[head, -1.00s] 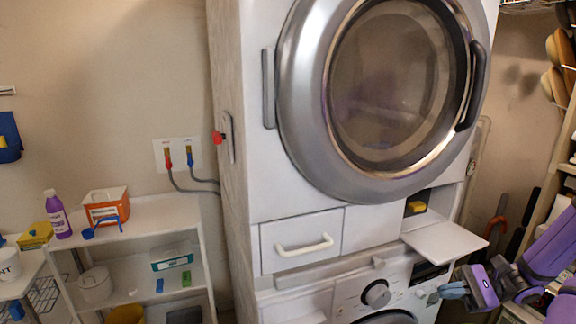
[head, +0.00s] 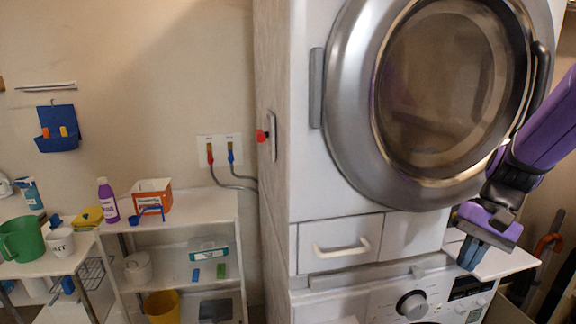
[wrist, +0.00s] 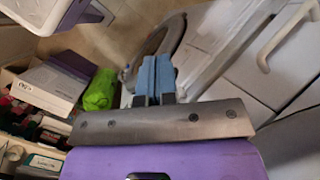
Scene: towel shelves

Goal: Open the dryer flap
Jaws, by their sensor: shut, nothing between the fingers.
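The white dryer (head: 305,170) has a large round glass door (head: 445,90) in a silver ring, which is shut. Below it, right of the drawer front, a white flap (head: 517,262) sticks out roughly level, folded down. My gripper (head: 470,257), with blue fingertips, is in front of the flap and hides part of it and of the opening behind. I cannot tell whether they touch. The gripper is shut and empty, and its blue fingers (wrist: 154,76) show pressed together in the wrist view.
A drawer with a white handle (head: 342,247) is left of the flap. The washer's dial (head: 412,306) is below. A white shelf (head: 180,215) with bottles and boxes stands at the left. In the wrist view, boxes and a green item (wrist: 100,90) lie left of the fingers.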

